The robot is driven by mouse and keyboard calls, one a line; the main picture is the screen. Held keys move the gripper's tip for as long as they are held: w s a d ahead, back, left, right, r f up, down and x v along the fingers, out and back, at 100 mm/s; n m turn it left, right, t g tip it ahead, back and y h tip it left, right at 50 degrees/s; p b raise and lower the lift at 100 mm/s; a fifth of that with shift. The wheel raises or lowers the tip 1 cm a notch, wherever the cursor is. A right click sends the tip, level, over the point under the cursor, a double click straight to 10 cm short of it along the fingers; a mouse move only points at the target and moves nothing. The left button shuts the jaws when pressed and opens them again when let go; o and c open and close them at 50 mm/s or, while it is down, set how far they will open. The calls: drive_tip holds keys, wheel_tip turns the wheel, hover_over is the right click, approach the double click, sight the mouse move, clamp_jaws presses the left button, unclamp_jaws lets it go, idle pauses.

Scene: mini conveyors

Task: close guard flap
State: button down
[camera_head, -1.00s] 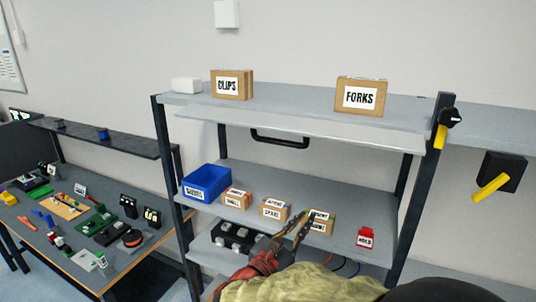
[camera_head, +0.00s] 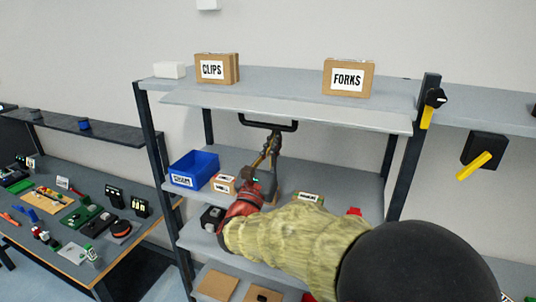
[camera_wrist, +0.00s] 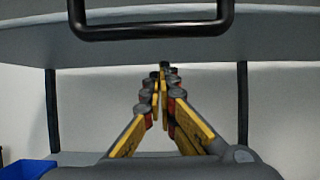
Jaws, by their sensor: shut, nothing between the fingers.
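The guard flap (camera_head: 350,118) is a pale grey panel along the front of the top shelf, raised so the middle shelf below lies open. Its black bar handle (camera_head: 268,123) hangs under its lower edge. In the wrist view the flap (camera_wrist: 275,35) spans the top, with the handle (camera_wrist: 150,33) in front of it. My gripper (camera_head: 272,141) is shut and empty, pointing up just below the handle. In the wrist view my fingertips (camera_wrist: 162,72) show below the handle bar. I cannot tell whether they touch it.
On the middle shelf stand a blue bin (camera_head: 194,168) and small boxes, partly hidden by my arm. A dark post with a yellow-handled switch (camera_head: 430,105) stands at right. A cluttered table (camera_head: 95,281) is at left.

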drive_tip(key=shift+s+a+r, duration=0.25)
drive_tip(key=shift+s+r, duration=0.2)
drive_tip(key=shift+s, duration=0.3)
drive_tip(key=shift+s+a+r, duration=0.25)
drive_tip(key=shift+s+r, duration=0.2)
drive_tip(key=shift+s, duration=0.25)
drive_tip(key=shift+s, duration=0.1)
drive_tip(key=shift+r, duration=0.1)
drive_tip(key=shift+s+a+r+g+p, duration=0.15)
drive_tip(key=shift+g+p, duration=0.15)
drive_tip(key=shift+p, duration=0.45)
